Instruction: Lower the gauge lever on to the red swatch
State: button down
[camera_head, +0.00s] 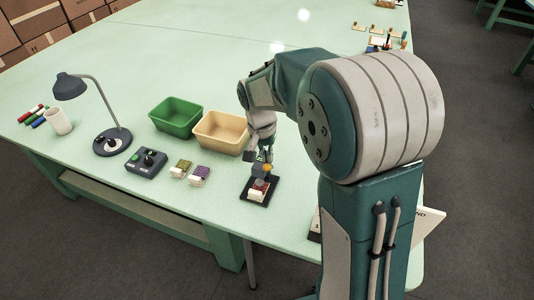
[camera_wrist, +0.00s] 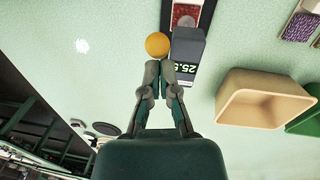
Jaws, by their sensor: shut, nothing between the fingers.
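The gauge (camera_head: 258,171) is a small grey device on a black base plate (camera_head: 247,189). It has an orange ball knob (camera_head: 267,168) on its lever. In the wrist view the orange knob (camera_wrist: 157,44) sits beside the grey gauge head (camera_wrist: 190,50), whose lit display is partly covered by a finger. The red swatch (camera_wrist: 186,14) lies on the base past the head; it also shows in the head view (camera_head: 260,186). My gripper (camera_wrist: 160,68) is shut and empty, its fingertips close to the knob. I cannot tell whether they touch it.
A tan bin (camera_head: 222,133) and a green bin (camera_head: 176,116) stand left of my arm. Olive (camera_head: 180,169) and purple (camera_head: 199,174) swatches, a control box (camera_head: 146,160), a lamp (camera_head: 112,140) and a white cup (camera_head: 58,122) are further left.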

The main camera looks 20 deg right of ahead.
jog(key=shift+s+a+f+t+h, duration=0.3)
jog(key=shift+s+a+t, duration=0.15)
jog(key=shift+s, duration=0.1)
jog(key=shift+s+a+f, duration=0.35)
jog(key=shift+s+f, duration=0.15)
